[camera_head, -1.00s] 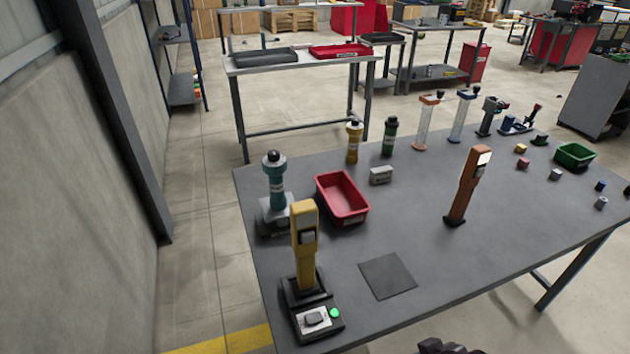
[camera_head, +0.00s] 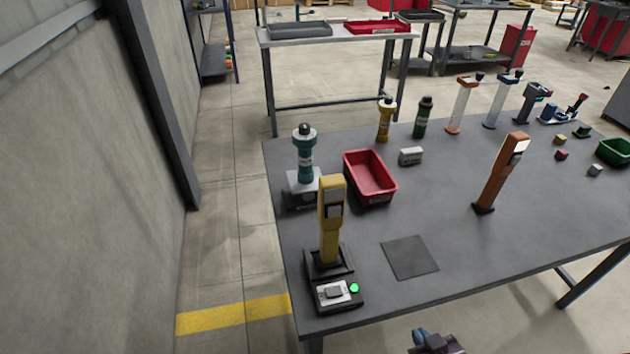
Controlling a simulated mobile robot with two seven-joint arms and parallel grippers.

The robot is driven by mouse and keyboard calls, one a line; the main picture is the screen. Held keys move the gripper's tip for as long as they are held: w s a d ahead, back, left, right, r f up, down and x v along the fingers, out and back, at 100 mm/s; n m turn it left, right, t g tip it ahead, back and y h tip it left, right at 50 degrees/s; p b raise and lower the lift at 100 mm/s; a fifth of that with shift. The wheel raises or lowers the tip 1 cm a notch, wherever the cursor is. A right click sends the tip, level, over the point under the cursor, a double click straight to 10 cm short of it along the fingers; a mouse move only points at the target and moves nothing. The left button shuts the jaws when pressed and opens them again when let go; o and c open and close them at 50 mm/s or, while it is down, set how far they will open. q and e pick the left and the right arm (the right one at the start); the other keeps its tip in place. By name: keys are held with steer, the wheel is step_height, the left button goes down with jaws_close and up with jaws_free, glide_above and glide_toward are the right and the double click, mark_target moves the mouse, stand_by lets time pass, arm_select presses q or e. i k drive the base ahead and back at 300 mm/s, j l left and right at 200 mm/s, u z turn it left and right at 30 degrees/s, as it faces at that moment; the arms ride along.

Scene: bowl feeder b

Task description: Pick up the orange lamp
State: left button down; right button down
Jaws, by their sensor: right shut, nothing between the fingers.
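The orange lamp (camera_head: 500,175) is a tall, orange-brown, slightly tilted bar with a pale panel near its top and a dark foot. It stands on the right half of the grey table (camera_head: 450,235). My right gripper (camera_head: 435,342) shows only partly at the bottom edge, in front of the table's near edge. It is shut and holds nothing, well apart from the lamp. My left gripper is not in view.
A yellow lamp (camera_head: 331,220) stands in a dark base with a green light at the near left. A red bin (camera_head: 370,177), a teal bottle (camera_head: 305,155) and a dark square mat (camera_head: 410,257) are on the table. The front right surface is clear.

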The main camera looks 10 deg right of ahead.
mark_target(514, 144)
steer(key=z, duration=1)
steer(key=k+j+u, duration=0.1)
steer(key=k+u, duration=0.15)
steer(key=k, duration=0.4)
steer(key=l+u, duration=0.15)
steer(key=u, duration=1.1)
steer(key=l, duration=1.2)
steer(key=k+l, duration=0.1)
steer(key=l, duration=1.1)
